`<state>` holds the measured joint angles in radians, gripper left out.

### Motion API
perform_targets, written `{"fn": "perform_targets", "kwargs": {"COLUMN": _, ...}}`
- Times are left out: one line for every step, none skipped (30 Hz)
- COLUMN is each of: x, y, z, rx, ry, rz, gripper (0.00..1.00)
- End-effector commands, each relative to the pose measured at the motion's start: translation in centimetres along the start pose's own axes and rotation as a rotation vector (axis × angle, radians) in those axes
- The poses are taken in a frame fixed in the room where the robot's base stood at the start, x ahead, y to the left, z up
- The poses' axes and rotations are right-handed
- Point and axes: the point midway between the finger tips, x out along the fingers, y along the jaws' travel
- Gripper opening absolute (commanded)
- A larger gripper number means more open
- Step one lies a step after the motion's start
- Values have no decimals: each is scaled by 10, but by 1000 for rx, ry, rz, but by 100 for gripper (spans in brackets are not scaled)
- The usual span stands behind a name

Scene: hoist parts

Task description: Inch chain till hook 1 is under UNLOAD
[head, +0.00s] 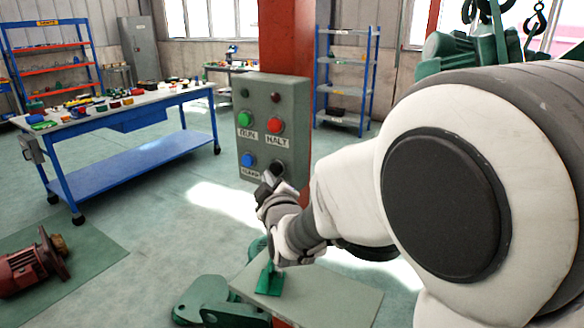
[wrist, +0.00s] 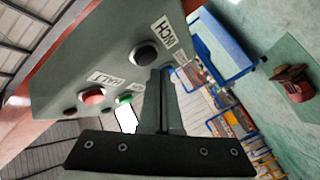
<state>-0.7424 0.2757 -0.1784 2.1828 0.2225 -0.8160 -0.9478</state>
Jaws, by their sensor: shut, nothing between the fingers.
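A grey control box (head: 262,100) is fixed to a red column. It has a green RUN button (head: 244,119), a red HALT button (head: 275,125), a blue button (head: 249,160) and a black button (head: 277,168). In the wrist view the black button (wrist: 147,55) is labelled INCH. My gripper (head: 267,181) is shut and empty, its fingertips (wrist: 163,72) close beside the black button; I cannot tell whether they touch it. A dark hook (head: 536,20) hangs at the upper right; I cannot read a number on it. I see no UNLOAD sign.
A green machine (head: 455,50) stands at the right behind my arm. A blue workbench (head: 130,108) with small parts is at the left. A red motor (head: 33,265) lies on a green mat. A grey plate (head: 335,295) is below my gripper.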

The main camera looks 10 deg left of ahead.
Motion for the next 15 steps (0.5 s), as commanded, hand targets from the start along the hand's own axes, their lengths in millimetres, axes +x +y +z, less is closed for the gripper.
{"fn": "perform_targets", "kwargs": {"x": 0, "y": 0, "z": 0, "rx": 0, "ry": 0, "rz": 0, "gripper": 0}}
{"fn": "perform_targets", "kwargs": {"x": 0, "y": 0, "z": 0, "rx": 0, "ry": 0, "rz": 0, "gripper": 0}}
{"fn": "perform_targets", "kwargs": {"x": 0, "y": 0, "z": 0, "rx": 0, "ry": 0, "rz": 0, "gripper": 0}}
{"fn": "perform_targets", "kwargs": {"x": 1, "y": 0, "z": 1, "rx": 0, "ry": 0, "rz": 0, "gripper": 0}}
{"fn": "perform_targets", "kwargs": {"x": 1, "y": 0, "z": 1, "rx": 0, "ry": 0, "rz": 0, "gripper": 0}}
{"fn": "perform_targets", "kwargs": {"x": 2, "y": 1, "z": 2, "rx": 0, "ry": 0, "rz": 1, "gripper": 0}}
{"fn": "perform_targets", "kwargs": {"x": 3, "y": 1, "z": 3, "rx": 1, "ry": 0, "rz": 1, "gripper": 0}}
{"fn": "perform_targets", "kwargs": {"x": 4, "y": 2, "z": 3, "rx": 1, "ry": 0, "rz": 1, "gripper": 0}}
{"fn": "perform_targets", "kwargs": {"x": 5, "y": 2, "z": 4, "rx": 1, "ry": 0, "rz": 2, "gripper": 0}}
{"fn": "perform_targets", "kwargs": {"x": 5, "y": 3, "z": 5, "rx": 1, "ry": 0, "rz": 2, "gripper": 0}}
{"fn": "perform_targets", "kwargs": {"x": 6, "y": 4, "z": 5, "rx": 1, "ry": 0, "rz": 2, "gripper": 0}}
{"fn": "perform_targets", "kwargs": {"x": 6, "y": 4, "z": 5, "rx": 1, "ry": 0, "rz": 1, "gripper": 0}}
{"fn": "perform_targets", "kwargs": {"x": 6, "y": 4, "z": 5, "rx": 1, "ry": 0, "rz": 1, "gripper": 0}}
{"fn": "perform_targets", "kwargs": {"x": 6, "y": 5, "z": 5, "rx": 1, "ry": 0, "rz": 1, "gripper": 0}}
{"fn": "perform_targets", "kwargs": {"x": 6, "y": 5, "z": 4, "rx": 1, "ry": 0, "rz": 0, "gripper": 0}}
